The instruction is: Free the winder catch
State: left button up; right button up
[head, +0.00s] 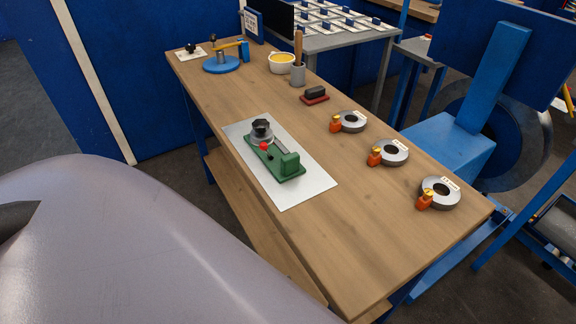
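A green device (286,162), which looks like the winder, stands on a pale metal sheet on the bench. It has a dark knob (261,127) on a grey round part at its far left end, and a raised green block at its near right end. A small red ball (264,146) sits at its near side, beside the round part; it may be the catch's handle. Whether the catch is engaged is too small to tell. Neither of my grippers is in view.
The wooden bench (235,95) holds several grey tape rolls with orange pieces (392,152) along its right side. A black-and-red block (315,95), a white bowl (281,63), a tool cup (298,75) and a blue round stand (221,64) are farther back. The near end is clear.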

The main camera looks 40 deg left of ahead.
aim_at(264, 146)
jog(key=k+j+u, duration=0.25)
jog(key=u, duration=0.2)
jog(key=k+j+u, duration=0.4)
jog(key=i+l, duration=0.05)
